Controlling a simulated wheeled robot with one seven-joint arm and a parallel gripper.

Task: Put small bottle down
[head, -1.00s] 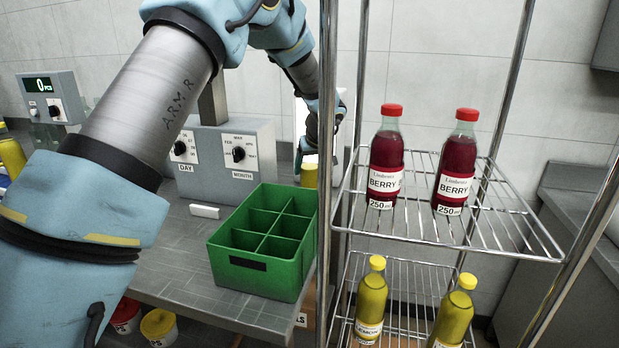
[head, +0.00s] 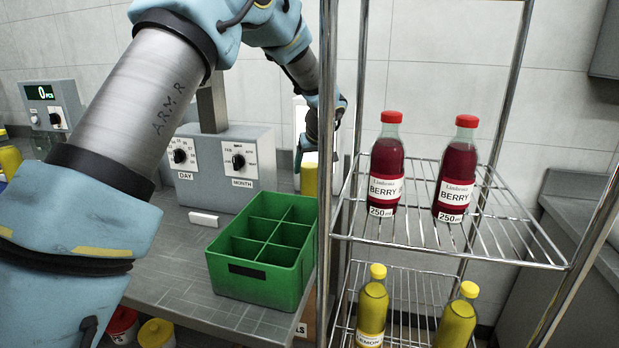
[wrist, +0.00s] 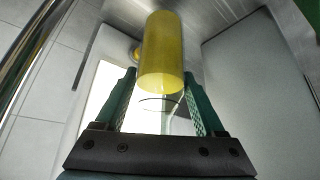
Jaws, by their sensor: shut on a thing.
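The small bottle (wrist: 161,52) has a yellow body and a clear neck in the wrist view. My gripper (wrist: 160,88) has green fingers, one on each side of the bottle's neck end, and is shut on it. In the head view the bottle's yellow body (head: 309,179) shows under my gripper, behind the green crate and left of the rack post. My gripper is mostly hidden there by the post and my arm. Whether the bottle's base touches the counter cannot be told.
An empty green divided crate (head: 258,281) stands on the grey counter (head: 185,268), in front of a grey dial box (head: 225,160). A wire rack (head: 455,255) holds two red berry bottles (head: 386,176) above and yellow bottles (head: 372,312) below. A white block (head: 204,219) lies left of the crate.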

